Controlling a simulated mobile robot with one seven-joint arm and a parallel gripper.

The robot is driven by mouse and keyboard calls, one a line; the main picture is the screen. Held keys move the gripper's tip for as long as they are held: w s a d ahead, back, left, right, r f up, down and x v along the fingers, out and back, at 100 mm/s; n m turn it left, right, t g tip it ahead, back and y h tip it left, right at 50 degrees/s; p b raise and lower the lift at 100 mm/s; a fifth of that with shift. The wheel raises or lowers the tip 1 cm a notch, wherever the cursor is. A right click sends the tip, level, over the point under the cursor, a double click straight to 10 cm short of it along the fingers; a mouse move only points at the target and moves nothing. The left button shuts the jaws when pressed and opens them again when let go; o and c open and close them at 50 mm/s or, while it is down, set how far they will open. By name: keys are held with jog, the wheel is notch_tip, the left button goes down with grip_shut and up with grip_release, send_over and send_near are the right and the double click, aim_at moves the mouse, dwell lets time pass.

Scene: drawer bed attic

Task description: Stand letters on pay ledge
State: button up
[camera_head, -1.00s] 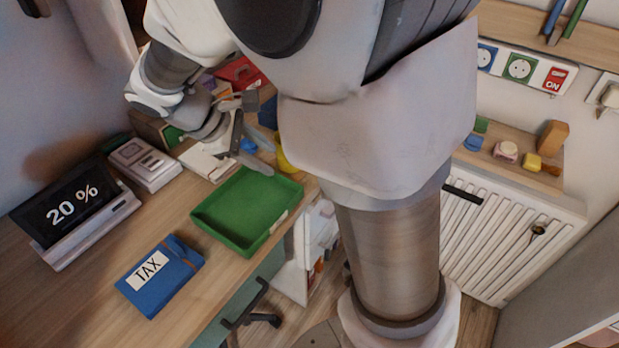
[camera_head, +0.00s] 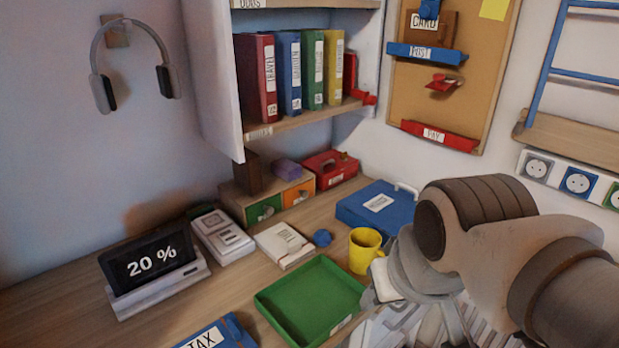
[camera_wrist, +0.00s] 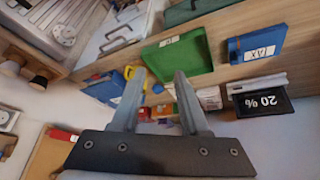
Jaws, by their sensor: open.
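The red PAY ledge (camera_head: 440,136) is fixed low on the cork board at the upper right of the head view. Its visible front shows no letter standing on it. The blue POST ledge (camera_head: 427,54) is above it, with a small red piece (camera_head: 443,84) between them. I cannot make out any letters for certain. My gripper (camera_wrist: 157,74) is open and empty in the wrist view, its two fingers apart. Beyond the fingers are the green tray (camera_wrist: 181,57) and the yellow mug (camera_wrist: 130,72). In the head view my arm covers the lower right, and the fingers cannot be made out.
The green tray (camera_head: 310,300) is empty on the desk. The yellow mug (camera_head: 364,251), a blue labelled box (camera_head: 374,207) and a white labelled item (camera_head: 284,246) stand near it. A blue TAX item (camera_head: 215,335) lies in front. Shelf binders (camera_head: 290,75) and a blue ladder (camera_head: 545,65) flank the board.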

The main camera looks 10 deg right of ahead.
jog(key=shift+o, duration=0.5)
jog(key=shift+s, duration=0.2)
jog(key=w+a+r+n+g+h+p, duration=0.1)
jog(key=w+a+r+n+h+p, duration=0.2)
jog(key=w+n, duration=0.7)
jog(key=w+a+n+g+p, duration=0.25)
jog(key=w+a+n, duration=0.45)
jog(key=w, duration=0.5)
jog(key=n, duration=0.7)
send_over(293, 245)
jog(key=s+a, duration=0.1)
jog(key=s, duration=0.1)
jog(key=shift+t+h, duration=0.25)
jog(key=shift+h, duration=0.05)
jog(key=f, duration=1.6)
jog(key=shift+w+a+f, duration=0.1)
jog(key=shift+w+f, duration=0.1)
jog(key=shift+w, duration=0.05)
jog(key=x, duration=0.1)
jog(key=b+x, duration=0.1)
jog(key=x, duration=0.1)
jog(key=b+x, duration=0.1)
jog(key=x, duration=0.1)
jog(key=shift+w+a+f, duration=0.15)
jog(key=shift+a+f, duration=0.1)
jog(key=shift+a, duration=0.1)
grip_shut()
